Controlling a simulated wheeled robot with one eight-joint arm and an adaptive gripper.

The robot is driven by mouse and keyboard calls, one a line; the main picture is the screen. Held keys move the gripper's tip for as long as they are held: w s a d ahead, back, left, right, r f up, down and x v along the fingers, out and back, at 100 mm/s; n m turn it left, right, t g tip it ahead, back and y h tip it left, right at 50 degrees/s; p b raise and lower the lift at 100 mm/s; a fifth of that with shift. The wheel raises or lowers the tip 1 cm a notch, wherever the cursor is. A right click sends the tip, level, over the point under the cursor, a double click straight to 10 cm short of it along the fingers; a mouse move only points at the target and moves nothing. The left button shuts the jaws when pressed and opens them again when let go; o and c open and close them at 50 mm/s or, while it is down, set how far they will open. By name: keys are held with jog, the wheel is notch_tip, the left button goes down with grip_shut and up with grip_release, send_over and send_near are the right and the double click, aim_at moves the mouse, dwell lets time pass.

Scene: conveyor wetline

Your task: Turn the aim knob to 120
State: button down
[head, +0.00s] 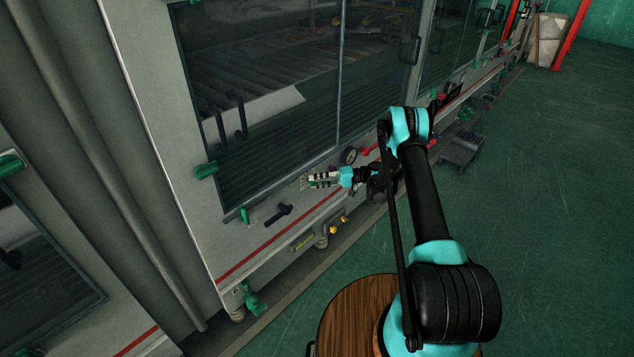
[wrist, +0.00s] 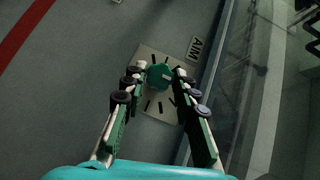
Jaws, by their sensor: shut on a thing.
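The aim knob (wrist: 158,77) is a round green knob in the middle of a pale square dial plate (wrist: 152,102) with black tick marks. A label reading AIM (wrist: 195,48) is beside the plate in the wrist view. My gripper (wrist: 157,76) has its two fingers on either side of the knob and is shut on it. A small light mark shows on the knob face; the number it points to is not readable. In the head view my gripper (head: 309,181) is against the machine's front panel, and the knob is too small to make out.
The grey machine panel carries a red stripe (head: 262,247) and a black lever handle (head: 278,213) left of my gripper. A glass window (head: 280,100) with a dark frame is above. Green floor (head: 540,200) is open at the right.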

jog(key=c, duration=1.2)
grip_release()
jog(key=d, duration=0.4)
jog(key=w+d+r, duration=0.1)
jog(key=d, duration=0.3)
jog(key=d+r, duration=0.1)
jog(key=d, duration=0.3)
jog(key=shift+w, duration=0.15)
jog(key=shift+f, duration=0.1)
